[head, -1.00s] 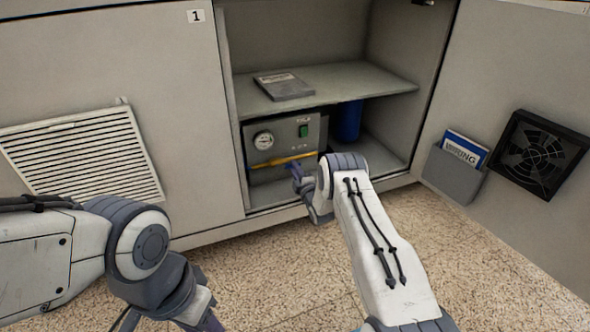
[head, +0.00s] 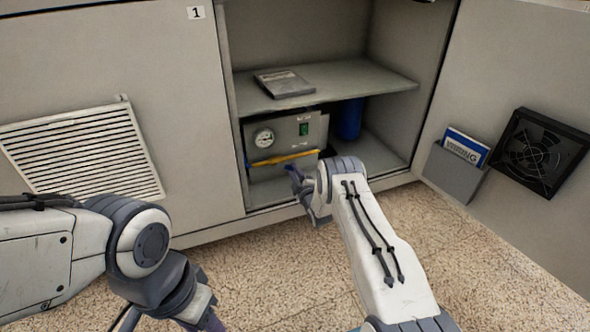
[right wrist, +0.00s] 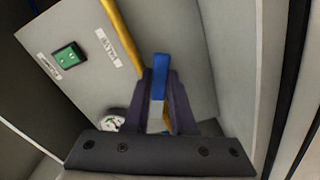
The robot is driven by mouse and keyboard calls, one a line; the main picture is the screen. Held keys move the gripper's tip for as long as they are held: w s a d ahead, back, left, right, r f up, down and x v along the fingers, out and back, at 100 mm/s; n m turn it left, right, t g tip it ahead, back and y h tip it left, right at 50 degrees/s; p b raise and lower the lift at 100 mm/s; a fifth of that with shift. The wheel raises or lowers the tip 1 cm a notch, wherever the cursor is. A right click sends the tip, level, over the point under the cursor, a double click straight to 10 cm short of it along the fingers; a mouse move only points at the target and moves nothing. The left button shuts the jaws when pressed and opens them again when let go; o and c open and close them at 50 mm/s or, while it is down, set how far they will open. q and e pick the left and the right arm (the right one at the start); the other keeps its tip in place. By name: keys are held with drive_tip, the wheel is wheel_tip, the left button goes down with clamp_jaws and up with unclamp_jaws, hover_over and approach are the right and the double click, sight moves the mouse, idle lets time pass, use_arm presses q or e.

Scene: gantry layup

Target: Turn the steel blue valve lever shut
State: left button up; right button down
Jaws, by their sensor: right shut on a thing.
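The steel blue valve lever (right wrist: 160,66) stands between the two fingers of my right gripper (right wrist: 162,100) in the right wrist view. The gripper is shut on it. The lever is mostly hidden there by the gripper. The yellow pipe also shows beside the lever in the right wrist view (right wrist: 122,35). My left gripper (head: 207,312) hangs low at the bottom edge, partly cut off.
The grey unit (head: 262,174) carries a round gauge (head: 264,138) and a green switch (head: 304,129). The open door (head: 500,75) is at the right. The floor in front is clear.

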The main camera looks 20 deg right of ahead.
drive_tip(key=f+m, duration=0.1)
drive_tip(key=m, duration=0.1)
drive_tip(key=a+m, duration=0.1)
drive_tip(key=shift+s+f+m, duration=0.1)
drive_tip(key=shift+f+m, duration=0.3)
drive_tip(key=m, duration=0.1)
drive_tip(key=a+m, duration=0.1)
drive_tip(key=shift+a+f+m, duration=0.1)
drive_tip(key=shift+f+m, duration=0.2)
drive_tip(key=shift+f, duration=0.1)
drive_tip(key=m, duration=0.1)
drive_tip(key=a+m, duration=0.1)
drive_tip(key=m, duration=0.1)
drive_tip(key=shift+a+f, duration=0.25)
drive_tip(key=shift+f, duration=0.05)
drive_tip(key=shift+a+f+m, duration=0.1)
drive_tip(key=shift+a+m, duration=0.25)
drive_tip(key=shift+m, duration=0.45)
drive_tip(key=shift+a+m, duration=0.3)
drive_tip(key=shift+m, duration=0.5)
drive_tip(key=shift+a, duration=0.1)
drive_tip(key=c, duration=0.7)
unclamp_jaws()
drive_tip(key=shift+c, duration=0.2)
